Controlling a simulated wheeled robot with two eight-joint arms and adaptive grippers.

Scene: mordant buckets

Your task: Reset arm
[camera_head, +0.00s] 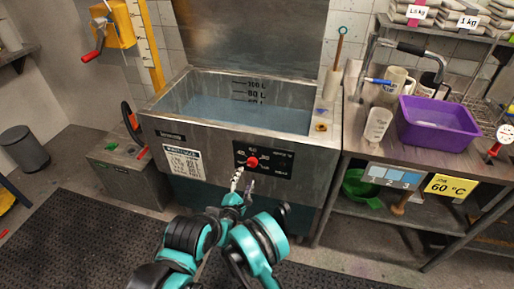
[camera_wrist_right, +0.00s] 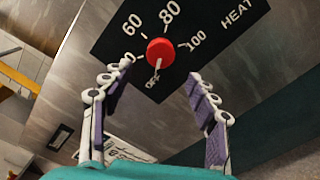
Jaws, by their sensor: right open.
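My right arm reaches up from the bottom of the head view. Its gripper (camera_head: 243,183) is just in front of the steel vat's (camera_head: 185,125) control panel, below the red knob (camera_head: 252,162). In the right wrist view the gripper (camera_wrist_right: 163,80) is open, with its two fingers apart and nothing between them. The red knob (camera_wrist_right: 160,51) shows beyond the fingertips on a black panel (camera_wrist_right: 128,45) marked 60, 80, 100 and HEAT. The fingers look clear of the knob, though the exact gap cannot be told. My left gripper is not in view.
The vat holds bluish liquid (camera_head: 240,112). A grey box (camera_head: 130,175) stands at left. Dark floor matting (camera_head: 75,225) is clear in front.

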